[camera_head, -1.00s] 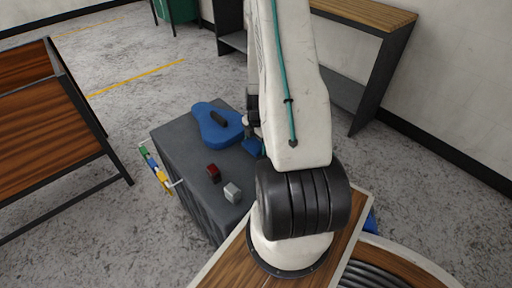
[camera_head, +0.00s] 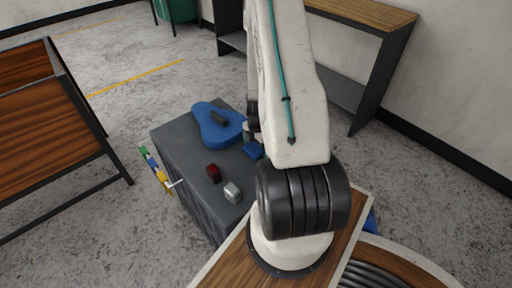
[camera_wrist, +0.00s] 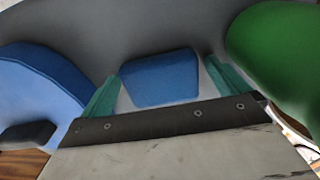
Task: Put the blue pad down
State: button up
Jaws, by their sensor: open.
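The small blue pad (camera_head: 254,152) is at the right edge of the grey box top (camera_head: 178,138), partly behind my arm in the head view. In the wrist view the pad (camera_wrist: 160,78) lies flat against the grey surface (camera_wrist: 130,30), between my two teal fingers. My gripper (camera_wrist: 162,70) is open, with a finger on each side of the pad and gaps showing beside it. In the head view my gripper (camera_head: 250,136) is just behind the pad and mostly hidden by my arm.
A large blue piece with a black handle (camera_head: 212,128) lies left of the pad. A dark red block (camera_head: 214,173) and a silver block (camera_head: 232,192) stand nearer. A large green shape (camera_wrist: 280,50) is close on the right in the wrist view. A wooden bench (camera_head: 365,14) stands behind.

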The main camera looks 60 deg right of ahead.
notch_tip(320, 180, up, 12)
jog(key=w+a+r+m, duration=0.2)
jog(key=a+r+m, duration=0.5)
jog(key=a+r, duration=1.15)
jog(key=s+a+r+m+t, duration=0.1)
jog(key=s+a+r+m, duration=0.7)
jog(key=s+a+r, duration=0.4)
jog(key=shift+s+a+r, duration=0.4)
jog(key=shift+s+r, duration=0.25)
jog(key=shift+s, duration=0.55)
